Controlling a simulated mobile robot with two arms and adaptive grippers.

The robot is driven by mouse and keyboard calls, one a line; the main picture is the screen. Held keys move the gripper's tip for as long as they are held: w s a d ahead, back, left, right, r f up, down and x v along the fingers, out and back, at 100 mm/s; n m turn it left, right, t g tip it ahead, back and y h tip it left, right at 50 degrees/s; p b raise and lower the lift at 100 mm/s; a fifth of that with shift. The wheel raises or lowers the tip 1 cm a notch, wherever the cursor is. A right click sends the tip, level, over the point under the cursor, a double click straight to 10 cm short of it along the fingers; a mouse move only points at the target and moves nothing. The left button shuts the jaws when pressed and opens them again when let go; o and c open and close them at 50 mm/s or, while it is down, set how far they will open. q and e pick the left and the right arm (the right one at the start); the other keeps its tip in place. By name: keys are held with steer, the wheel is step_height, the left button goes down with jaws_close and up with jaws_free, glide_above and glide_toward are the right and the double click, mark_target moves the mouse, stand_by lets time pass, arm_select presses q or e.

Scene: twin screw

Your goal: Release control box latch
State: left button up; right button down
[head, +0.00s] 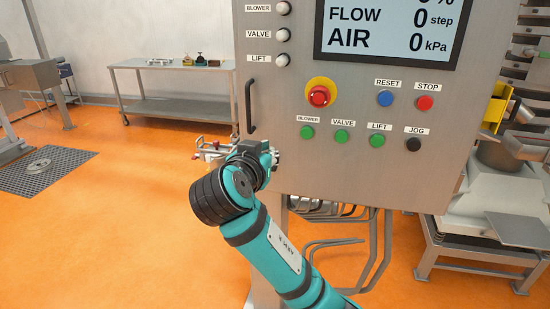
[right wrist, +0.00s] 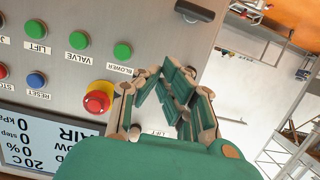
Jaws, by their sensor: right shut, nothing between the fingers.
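The grey control box (head: 450,165) fills the upper right of the head view, and its panel also shows upside down in the right wrist view (right wrist: 60,75). A black upright handle (head: 249,106) sits at its left edge. In the right wrist view a small dark fitting (right wrist: 195,12) shows at the panel's edge beyond the fingertips; I cannot tell whether it is the latch. My right gripper (head: 266,152) is just below the handle, at the box's lower left. In the right wrist view the gripper (right wrist: 172,75) is shut and empty. My left gripper is out of view.
A red emergency stop (head: 319,96), also close beside the fingers in the right wrist view (right wrist: 98,97), and green buttons (head: 342,136) stick out from the panel. Pipes (head: 345,245) run below the box. A steel table (head: 175,68) stands behind on open orange floor.

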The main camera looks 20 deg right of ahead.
steer(key=p, duration=0.4)
glide_above(281, 154)
steer(key=s+a, duration=0.2)
steer(key=s, duration=0.1)
step_height(281, 154, down, 2)
steer(key=shift+w+d+f, duration=0.1)
steer(key=shift+d+f, duration=0.05)
steer(key=f, duration=0.2)
steer(key=shift+a+f+p, duration=0.2)
steer(key=shift+f+p, duration=0.15)
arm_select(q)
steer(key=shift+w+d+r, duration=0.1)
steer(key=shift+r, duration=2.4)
arm_select(e)
steer(key=shift+f, duration=0.8)
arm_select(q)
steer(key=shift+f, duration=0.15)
arm_select(e)
steer(key=shift+s, duration=0.2)
